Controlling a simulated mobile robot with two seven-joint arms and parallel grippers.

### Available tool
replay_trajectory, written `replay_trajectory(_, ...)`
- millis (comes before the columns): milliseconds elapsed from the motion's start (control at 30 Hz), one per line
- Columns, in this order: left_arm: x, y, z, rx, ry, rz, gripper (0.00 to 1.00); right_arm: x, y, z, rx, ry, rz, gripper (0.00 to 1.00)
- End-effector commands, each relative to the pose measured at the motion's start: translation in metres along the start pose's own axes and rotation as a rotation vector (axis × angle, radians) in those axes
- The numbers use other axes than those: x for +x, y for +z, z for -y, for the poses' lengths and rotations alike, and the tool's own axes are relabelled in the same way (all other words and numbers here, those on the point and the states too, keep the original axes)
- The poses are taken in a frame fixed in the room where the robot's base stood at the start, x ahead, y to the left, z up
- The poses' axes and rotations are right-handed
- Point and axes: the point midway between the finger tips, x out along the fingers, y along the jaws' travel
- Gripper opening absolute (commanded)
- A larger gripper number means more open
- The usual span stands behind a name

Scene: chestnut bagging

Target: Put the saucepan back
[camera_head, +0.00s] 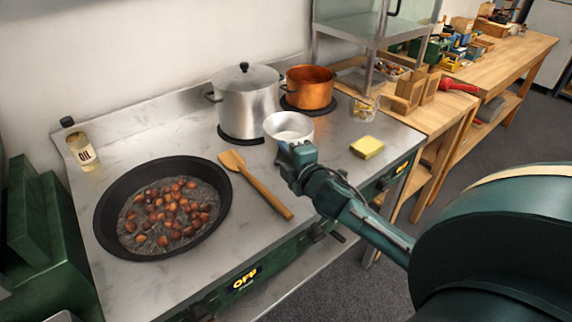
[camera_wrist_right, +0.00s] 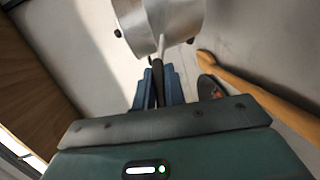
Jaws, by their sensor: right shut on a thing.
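The small silver saucepan (camera_head: 288,125) is in front of the large lidded pot in the head view. Its metal side also shows at the top of the right wrist view (camera_wrist_right: 158,22). My right gripper (camera_head: 291,151) is at the near side of the saucepan. In the right wrist view its blue fingers (camera_wrist_right: 159,88) are shut on the dark saucepan handle (camera_wrist_right: 157,72). I cannot tell whether the pan's base touches the stove top. My left gripper is not in view.
A black pan of chestnuts (camera_head: 115,235) and a wooden spatula (camera_head: 262,190) lie left of my right gripper. A lidded pot (camera_head: 247,105) and copper pot (camera_head: 310,88) stand behind the saucepan. A yellow sponge (camera_head: 367,147) lies to the right, with bare steel (camera_head: 335,135) around it.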

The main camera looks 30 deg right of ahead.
Motion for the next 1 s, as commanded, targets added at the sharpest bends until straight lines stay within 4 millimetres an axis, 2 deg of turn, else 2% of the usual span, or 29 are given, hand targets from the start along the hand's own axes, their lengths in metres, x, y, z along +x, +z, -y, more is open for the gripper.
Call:
replay_trajectory(300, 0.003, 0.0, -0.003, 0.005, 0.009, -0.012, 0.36, 0.005, 0.003, 0.036, -0.001, 0.002, 0.001, 0.0)
replay_trajectory(667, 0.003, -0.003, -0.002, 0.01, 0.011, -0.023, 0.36, 0.005, 0.003, 0.039, -0.002, 0.003, -0.001, 0.0)
replay_trajectory(700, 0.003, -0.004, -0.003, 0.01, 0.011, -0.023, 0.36, 0.005, 0.003, 0.041, 0.0, -0.001, 0.0, 0.13)
replay_trajectory(933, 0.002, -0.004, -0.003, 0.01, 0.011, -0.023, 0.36, 0.005, 0.003, 0.04, -0.001, -0.001, 0.0, 0.32)
replay_trajectory(1000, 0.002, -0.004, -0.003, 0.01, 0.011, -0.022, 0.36, 0.005, 0.003, 0.04, -0.001, -0.001, 0.0, 0.33)
